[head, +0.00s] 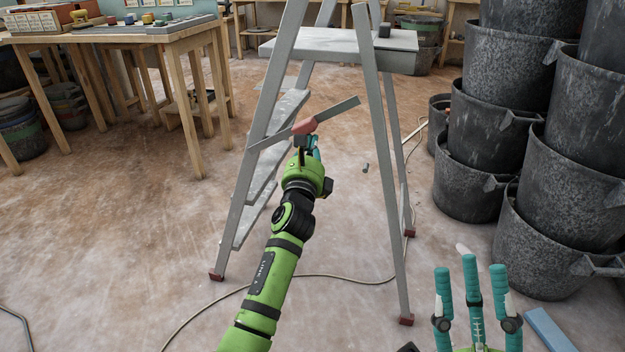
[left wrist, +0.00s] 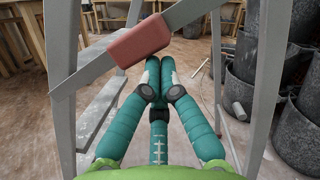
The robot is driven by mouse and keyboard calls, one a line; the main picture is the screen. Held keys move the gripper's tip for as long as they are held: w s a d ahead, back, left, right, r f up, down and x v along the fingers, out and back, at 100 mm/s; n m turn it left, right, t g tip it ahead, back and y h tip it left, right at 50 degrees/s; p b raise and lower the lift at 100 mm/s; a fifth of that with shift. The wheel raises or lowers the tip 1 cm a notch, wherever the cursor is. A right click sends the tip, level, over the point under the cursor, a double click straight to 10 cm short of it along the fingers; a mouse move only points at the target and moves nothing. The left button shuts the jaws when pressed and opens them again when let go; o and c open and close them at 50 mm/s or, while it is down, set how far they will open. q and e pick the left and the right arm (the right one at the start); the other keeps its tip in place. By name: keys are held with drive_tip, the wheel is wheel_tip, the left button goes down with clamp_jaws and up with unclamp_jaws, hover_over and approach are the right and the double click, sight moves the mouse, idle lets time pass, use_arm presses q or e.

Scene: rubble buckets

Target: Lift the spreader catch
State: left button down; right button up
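The spreader catch (head: 304,126) is a red piece in the middle of the grey metal spreader bar (head: 336,111). The bar slants up to the right between the legs of the stepladder (head: 387,180). In the left wrist view the catch (left wrist: 140,42) lies across the upper middle, just above the fingertips. My left gripper (head: 315,147) is just below the catch. Its teal fingers (left wrist: 159,66) come together at the tips with nothing seen between them. Whether they touch the catch is unclear. My right gripper (head: 472,272) is low right, fingers apart, empty.
Stacks of dark buckets (head: 485,130) stand at the right. A wooden workbench (head: 120,38) stands at the back left. A cable (head: 330,276) runs over the floor under the ladder. A blue block (head: 548,328) lies near my right gripper. The left floor is mostly clear.

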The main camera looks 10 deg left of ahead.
use_arm(q)
drive_tip(key=shift+r, duration=0.2)
drive_tip(key=v, duration=1.2)
drive_tip(key=shift+f, duration=0.15)
drive_tip(key=shift+a, duration=0.15)
